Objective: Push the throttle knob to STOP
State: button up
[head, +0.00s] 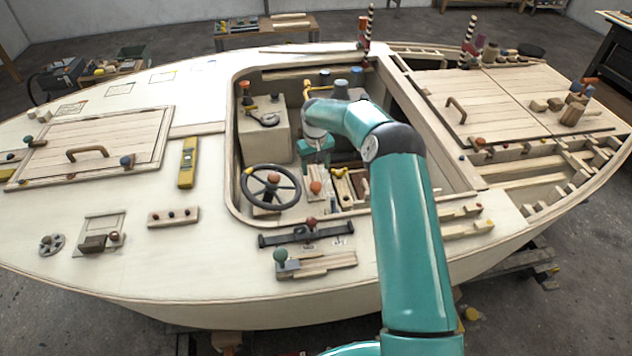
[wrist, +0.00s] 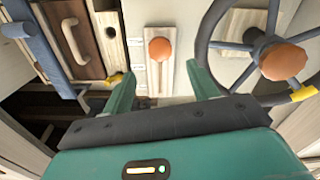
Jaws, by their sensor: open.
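An orange round knob (wrist: 160,48), which looks like the throttle knob, stands on a narrow slotted wooden plate (wrist: 161,84) in the wrist view. Small pale labels run along the plate's left side; their words are too small to read. In the head view the orange knob (head: 315,187) is in the cockpit, right of the steering wheel. My gripper (wrist: 160,68) is open and empty, with one green finger on each side of the plate. The knob lies beyond the fingertips, roughly centred between them; I see no contact. In the head view my gripper (head: 316,163) is above the cockpit.
A dark steering wheel (wrist: 212,50) with an orange hub is close right of the fingers. A brown panel with a handle (wrist: 75,40) and a wooden block with a hole (wrist: 110,36) are at left. A black bar with a dark red knob (head: 311,222) lies on the deck nearby.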

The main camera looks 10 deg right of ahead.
aim_at(316, 185)
notch_tip(316, 185, down, 8)
jog(key=shift+f, duration=0.2)
jog(key=shift+c, duration=0.5)
grip_shut()
jog(key=shift+w, duration=2.1)
jog(key=shift+o, duration=0.5)
grip_release()
